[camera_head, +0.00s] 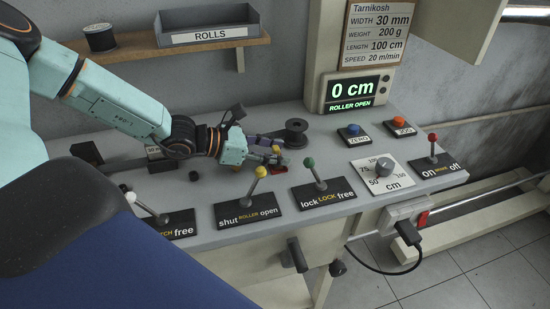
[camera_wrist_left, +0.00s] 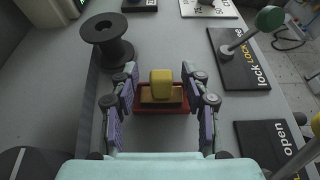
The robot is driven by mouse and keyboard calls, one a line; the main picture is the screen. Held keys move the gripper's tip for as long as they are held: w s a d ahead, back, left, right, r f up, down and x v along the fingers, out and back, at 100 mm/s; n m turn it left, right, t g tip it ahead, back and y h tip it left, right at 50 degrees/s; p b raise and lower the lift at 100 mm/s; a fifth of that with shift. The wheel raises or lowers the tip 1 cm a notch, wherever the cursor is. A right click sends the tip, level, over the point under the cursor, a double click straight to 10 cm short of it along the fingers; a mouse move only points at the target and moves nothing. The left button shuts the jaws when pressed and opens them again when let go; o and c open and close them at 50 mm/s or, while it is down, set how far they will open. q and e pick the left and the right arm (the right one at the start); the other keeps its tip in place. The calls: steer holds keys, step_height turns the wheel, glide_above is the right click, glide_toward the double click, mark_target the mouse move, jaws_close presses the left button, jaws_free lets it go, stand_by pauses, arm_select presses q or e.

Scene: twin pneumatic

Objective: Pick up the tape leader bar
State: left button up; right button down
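The tape leader bar appears to be the small yellow block (camera_wrist_left: 161,78) in the left wrist view, standing on an orange-brown piece in a red holder (camera_wrist_left: 160,108). In the head view the yellow block (camera_head: 276,150) and the red holder (camera_head: 281,170) show partly behind my gripper. My left gripper (camera_wrist_left: 160,74) is open, its purple-padded fingers on either side of the block, with a visible gap at each side. It also shows in the head view (camera_head: 273,157), low over the bench. My right gripper is in neither view.
A black spool (camera_head: 297,131) stands just beyond the gripper. Levers with yellow (camera_head: 261,171), green (camera_head: 309,162) and white (camera_head: 131,197) knobs rise along the bench front. A display (camera_head: 354,91) reads 0 cm and ROLLER OPEN. A shelf holds a ROLLS tray (camera_head: 209,35).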

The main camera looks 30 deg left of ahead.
mark_target(276, 147)
arm_select(q)
steer(key=shift+d, duration=0.2)
steer(key=c, duration=0.5)
steer(key=shift+a, duration=0.15)
steer(key=c, duration=0.4)
jaws_close()
step_height(276, 147, up, 10)
steer(key=p, duration=0.7)
steer(key=shift+f, duration=0.1)
steer(key=shift+p, duration=0.35)
